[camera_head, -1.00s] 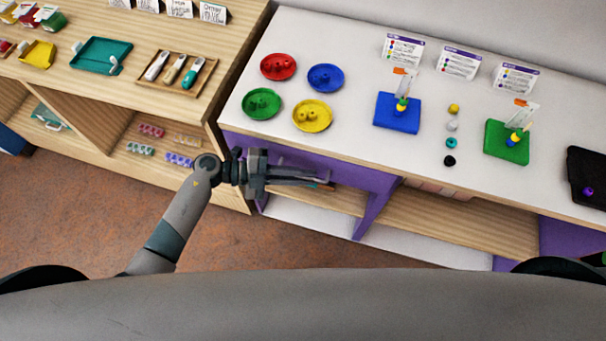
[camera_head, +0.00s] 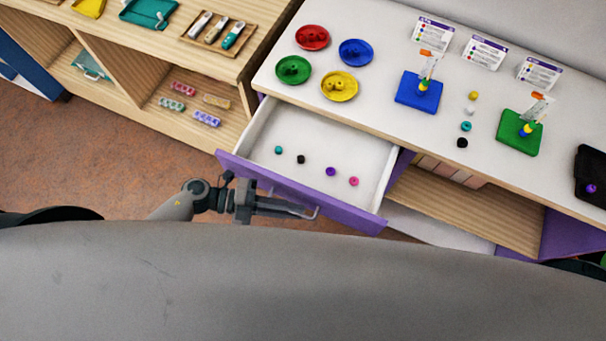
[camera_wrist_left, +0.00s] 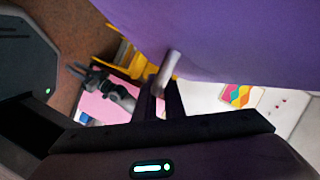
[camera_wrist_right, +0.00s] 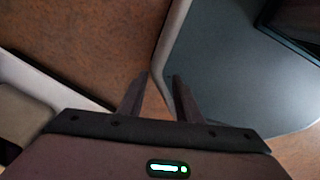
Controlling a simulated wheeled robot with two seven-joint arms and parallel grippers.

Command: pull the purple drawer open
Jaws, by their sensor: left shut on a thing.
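The purple drawer (camera_head: 345,220) stands pulled out of the white-topped table in the head view. Its white inside (camera_head: 350,145) shows a teal, a black, a purple and a pink bead in a loose row. My left gripper (camera_head: 308,211) is at the drawer's front, shut on its pale bar handle (camera_head: 317,213). In the left wrist view the handle (camera_wrist_left: 169,68) lies at the fingertips, beside the purple front (camera_wrist_left: 225,40). My right gripper (camera_wrist_right: 155,95) shows only in its own wrist view, with its fingers a little apart and nothing between them.
On the white tabletop (camera_head: 385,105) are coloured dishes, a blue board (camera_head: 418,92), a green board (camera_head: 519,135), loose beads and cards. A wooden shelf unit (camera_head: 140,60) stands at the left. Open floor (camera_head: 90,150) lies in front of it.

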